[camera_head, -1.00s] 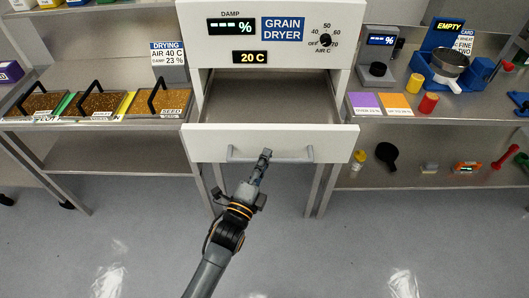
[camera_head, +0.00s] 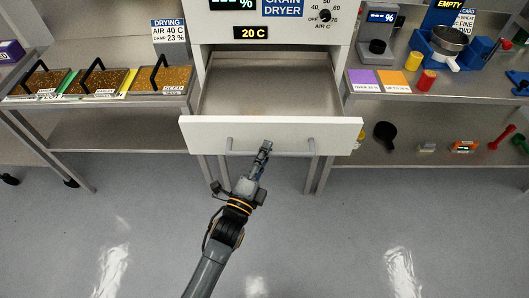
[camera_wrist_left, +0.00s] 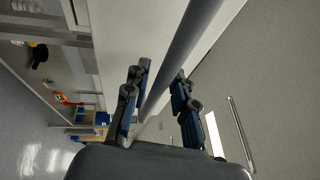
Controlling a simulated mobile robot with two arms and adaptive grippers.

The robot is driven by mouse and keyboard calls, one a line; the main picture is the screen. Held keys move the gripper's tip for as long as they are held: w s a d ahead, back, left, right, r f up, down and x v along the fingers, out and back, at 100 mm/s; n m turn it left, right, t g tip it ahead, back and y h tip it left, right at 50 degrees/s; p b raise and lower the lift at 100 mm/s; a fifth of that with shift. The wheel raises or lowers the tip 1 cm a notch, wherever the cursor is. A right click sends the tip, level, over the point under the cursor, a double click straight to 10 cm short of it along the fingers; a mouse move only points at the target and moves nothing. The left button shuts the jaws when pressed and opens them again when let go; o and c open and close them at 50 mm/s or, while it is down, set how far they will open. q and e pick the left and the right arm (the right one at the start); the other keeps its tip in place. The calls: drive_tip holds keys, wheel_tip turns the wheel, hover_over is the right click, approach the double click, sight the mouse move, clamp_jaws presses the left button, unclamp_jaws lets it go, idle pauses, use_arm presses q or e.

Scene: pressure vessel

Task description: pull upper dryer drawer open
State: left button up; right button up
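The upper dryer drawer has a white front (camera_head: 205,134) and stands pulled out, with its empty grey inside (camera_head: 268,85) showing from above. Its grey bar handle (camera_head: 292,154) runs along the front. My left gripper (camera_head: 265,148) reaches up from below to the middle of the handle. The exact contact is partly hidden. My right gripper is not in view.
The dryer body (camera_head: 290,32) stands behind the drawer. A left bench holds seed trays (camera_head: 100,80). A right bench holds a scoop-like pan on a blue stand (camera_head: 450,42) and coloured cylinders, with tools on its lower shelf (camera_head: 410,168). The floor in front is clear.

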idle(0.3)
use_arm(q)
drive_tip(key=v, duration=1.2)
drive_tip(key=s+a+f+n+g+y+b, duration=0.1)
drive_tip(key=s+a+f+n+g+y, duration=0.2)
drive_tip(key=f, duration=0.9)
drive_tip(key=s+a+f+n+g+b, duration=0.1)
drive_tip(key=s+a+f+n+g, duration=0.2)
drive_tip(key=f, duration=0.9)
drive_tip(key=s+a+f+n+g+y+b, duration=0.1)
drive_tip(key=s+a+f+n+g+y, duration=0.25)
drive_tip(key=f, duration=0.85)
drive_tip(key=s+a+f+n+g, duration=0.2)
drive_tip(key=s+a+f+n, duration=0.1)
drive_tip(key=s+f, duration=0.2)
drive_tip(key=s+a+f+n+g+y+b, duration=0.1)
drive_tip(key=s+a+f+n+g, duration=0.2)
drive_tip(key=s+f, duration=0.3)
drive_tip(key=s+a+f+n+g+b, duration=0.1)
drive_tip(key=s+a+f+n+g, duration=0.2)
drive_tip(key=s, duration=0.9)
wheel_tip(320, 180, down, 2)
drive_tip(key=shift+s+f+n, duration=0.1)
drive_tip(key=shift+f+n, duration=0.05)
drive_tip(key=shift+n, duration=1.1)
